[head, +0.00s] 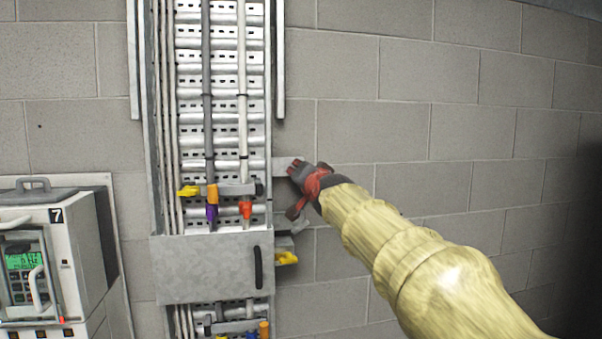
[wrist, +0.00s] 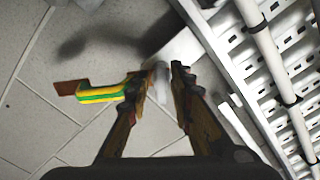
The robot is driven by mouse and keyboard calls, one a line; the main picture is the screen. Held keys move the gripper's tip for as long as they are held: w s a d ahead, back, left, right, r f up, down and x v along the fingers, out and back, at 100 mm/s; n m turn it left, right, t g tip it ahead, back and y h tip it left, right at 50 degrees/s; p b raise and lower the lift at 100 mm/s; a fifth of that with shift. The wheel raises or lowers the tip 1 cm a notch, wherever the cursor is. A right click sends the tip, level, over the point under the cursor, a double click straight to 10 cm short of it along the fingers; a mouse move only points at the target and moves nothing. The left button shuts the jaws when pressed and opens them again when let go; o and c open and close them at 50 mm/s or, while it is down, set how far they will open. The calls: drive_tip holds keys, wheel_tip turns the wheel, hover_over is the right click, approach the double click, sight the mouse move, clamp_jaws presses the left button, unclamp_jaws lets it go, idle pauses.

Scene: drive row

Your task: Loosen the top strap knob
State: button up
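The top strap (head: 236,189) is a grey bar across the two upright cables on the tray. A yellow knob-like piece (head: 188,191) sits at its left end, and its right end is dark. I cannot tell for sure which piece is the knob. My gripper (head: 292,168) is right of the strap, beside the tray's edge, near a grey bracket (head: 281,165). In the wrist view my gripper's fingers (wrist: 165,70) stand apart. A pale grey piece (wrist: 163,82) shows between or behind them; contact is unclear. A yellow-green piece (wrist: 103,94) with a brown end is beside the left finger.
A grey cover box (head: 205,268) with a black handle crosses the tray below the strap. A lower bracket holds a yellow piece (head: 287,258). A second strap (head: 233,327) is at the bottom. A white cabinet (head: 70,255) marked 7 stands left. The block wall at right is bare.

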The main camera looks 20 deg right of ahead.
drive_tip(key=shift+o, duration=0.4)
drive_tip(key=shift+r, duration=0.1)
drive_tip(key=shift+s, duration=0.15)
drive_tip(key=s+a, duration=0.2)
drive_tip(key=s, duration=0.9)
drive_tip(key=shift+s+a, duration=0.15)
drive_tip(key=shift+s, duration=0.15)
